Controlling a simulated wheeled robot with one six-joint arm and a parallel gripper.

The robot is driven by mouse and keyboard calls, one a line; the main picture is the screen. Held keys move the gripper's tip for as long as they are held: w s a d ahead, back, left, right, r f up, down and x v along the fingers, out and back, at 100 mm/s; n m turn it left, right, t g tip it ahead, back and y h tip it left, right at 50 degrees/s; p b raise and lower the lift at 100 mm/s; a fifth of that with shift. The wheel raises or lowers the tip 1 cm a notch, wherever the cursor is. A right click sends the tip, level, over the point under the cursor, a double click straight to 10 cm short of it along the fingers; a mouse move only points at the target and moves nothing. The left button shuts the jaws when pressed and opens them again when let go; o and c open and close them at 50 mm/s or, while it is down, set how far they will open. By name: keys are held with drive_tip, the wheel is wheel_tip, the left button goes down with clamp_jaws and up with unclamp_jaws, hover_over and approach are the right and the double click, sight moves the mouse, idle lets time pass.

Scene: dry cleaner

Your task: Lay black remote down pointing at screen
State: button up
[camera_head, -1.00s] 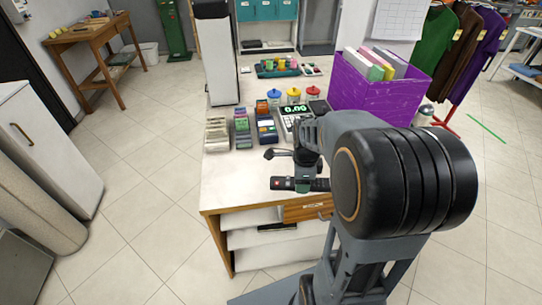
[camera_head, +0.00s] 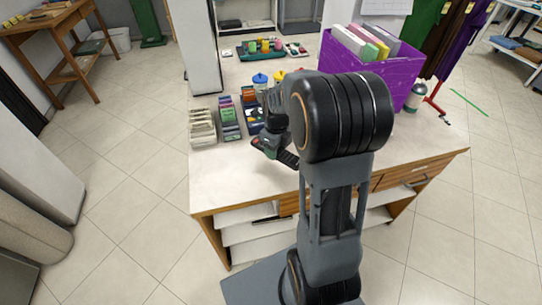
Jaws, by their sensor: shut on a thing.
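The black remote (camera_head: 287,158) is in my gripper (camera_head: 274,142), just above the white counter top (camera_head: 232,180) near its front. The remote is tilted, with its end that bears a small red mark toward the left. My gripper is shut on it, and my arm hides part of both. I cannot tell whether the remote touches the counter. No screen face shows clearly now. A tall white panel (camera_head: 204,50) stands at the counter's left edge, seen from the side.
Card racks (camera_head: 229,118) and a beige rack (camera_head: 202,127) stand left of my gripper. A blue-lidded jar (camera_head: 260,80) is behind it. A purple box (camera_head: 400,78) of folders is at the back right. The counter's front left is clear.

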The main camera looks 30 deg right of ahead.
sight(271, 162)
drive_tip(key=shift+w+a+f, duration=0.1)
drive_tip(key=shift+w+f, duration=0.6)
drive_tip(key=shift+f, duration=0.15)
drive_tip(key=shift+w+a+f, duration=0.1)
drive_tip(key=shift+w+f, duration=0.55)
drive_tip(key=shift+f, duration=1.6)
drive_tip(key=shift+f, duration=0.15)
drive_tip(key=o, duration=1.1)
